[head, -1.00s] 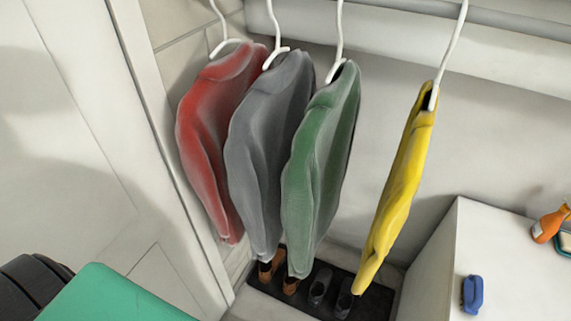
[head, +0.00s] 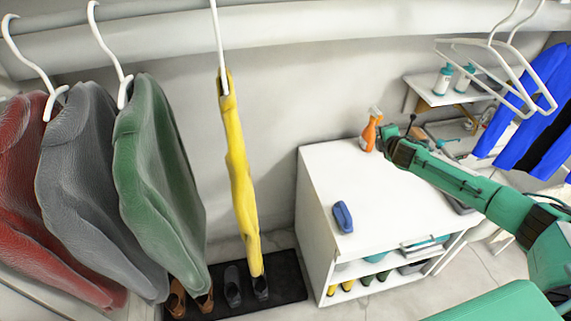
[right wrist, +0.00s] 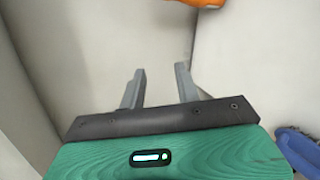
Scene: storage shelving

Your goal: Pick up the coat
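Several coats hang on white hangers at the left in the head view: a red coat (head: 35,220), a grey coat (head: 95,190), a green coat (head: 155,185) and, a little apart, a yellow coat (head: 240,165) seen edge-on. Blue garments (head: 525,110) hang at the far right. My right gripper (head: 388,133) is over the white cabinet, right of the yellow coat and well apart from it. In the right wrist view its two fingers (right wrist: 160,88) are apart with nothing between them. My left gripper is out of view.
A white cabinet (head: 330,170) carries an orange spray bottle (head: 370,132) close to my right gripper and a blue brush (head: 343,216). Shoes stand on a dark mat (head: 288,280) below the coats. Empty hangers (head: 500,75) hang at upper right.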

